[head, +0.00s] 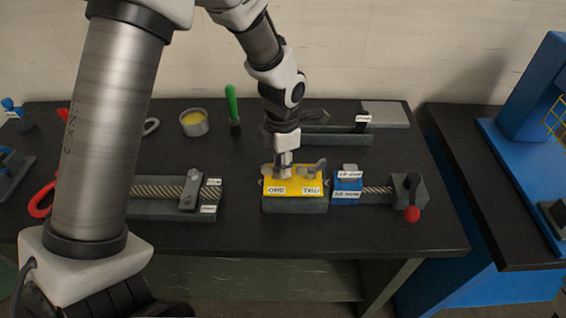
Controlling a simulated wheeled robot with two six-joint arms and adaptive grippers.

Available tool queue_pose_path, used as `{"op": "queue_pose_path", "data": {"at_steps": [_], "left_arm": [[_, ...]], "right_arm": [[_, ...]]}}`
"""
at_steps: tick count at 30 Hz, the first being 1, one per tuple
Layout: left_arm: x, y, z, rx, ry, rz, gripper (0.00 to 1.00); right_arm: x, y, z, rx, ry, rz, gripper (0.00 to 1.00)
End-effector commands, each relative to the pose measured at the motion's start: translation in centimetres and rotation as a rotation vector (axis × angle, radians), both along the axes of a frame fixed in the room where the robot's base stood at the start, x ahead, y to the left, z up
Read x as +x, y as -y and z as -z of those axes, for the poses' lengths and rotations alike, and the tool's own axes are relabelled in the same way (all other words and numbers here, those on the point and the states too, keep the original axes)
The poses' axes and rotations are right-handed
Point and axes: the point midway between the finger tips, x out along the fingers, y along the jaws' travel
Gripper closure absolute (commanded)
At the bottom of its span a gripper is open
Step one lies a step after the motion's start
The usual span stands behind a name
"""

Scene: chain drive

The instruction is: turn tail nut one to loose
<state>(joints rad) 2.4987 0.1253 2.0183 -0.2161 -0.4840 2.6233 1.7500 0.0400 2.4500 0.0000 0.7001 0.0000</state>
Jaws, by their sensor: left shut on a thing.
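A yellow block (296,190) with labels reading ONE and TWO sits on a dark base on the bench. Tail nut one (268,171), a grey winged nut, stands on its top above the ONE label. A second grey winged nut (315,167) stands above the TWO label. My left gripper (285,166) points straight down at the ONE side of the block. It is shut on tail nut one, and its fingers partly hide the nut. The nut's exact turn is too small to tell. My right gripper is not in view.
A blue block (347,185) on a screw with a red-knobbed crank (411,213) is just right. A threaded rod with a grey clamp (189,192) lies left. A green-handled tool (232,106) and a round tin (194,123) stand behind. The bench front is clear.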

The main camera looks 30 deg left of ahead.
Motion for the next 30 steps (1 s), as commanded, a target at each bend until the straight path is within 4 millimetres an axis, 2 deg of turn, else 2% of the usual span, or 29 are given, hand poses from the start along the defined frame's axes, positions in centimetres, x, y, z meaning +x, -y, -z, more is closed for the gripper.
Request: {"op": "queue_pose_path", "data": {"at_steps": [1,8,9,21,26,30], "left_arm": [[-0.5,0.0,0.4,0.000,-0.016,-0.001,1.00],[-0.5,0.0,0.4,-0.001,-0.017,0.000,1.00],[-0.5,0.0,0.4,0.000,-0.016,0.000,0.65],[-0.1,0.0,-0.4,0.000,-0.005,0.001,0.65],[-0.1,0.0,-3.5,-0.001,-0.001,0.001,0.65],[-0.1,-0.1,-7.2,0.000,-0.001,0.000,0.65]], "right_arm": [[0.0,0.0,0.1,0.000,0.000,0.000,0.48],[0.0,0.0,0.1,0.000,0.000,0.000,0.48],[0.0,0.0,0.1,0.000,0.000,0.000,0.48],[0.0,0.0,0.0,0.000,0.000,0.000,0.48],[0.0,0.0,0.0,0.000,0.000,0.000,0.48],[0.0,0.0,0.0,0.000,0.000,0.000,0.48]]}}
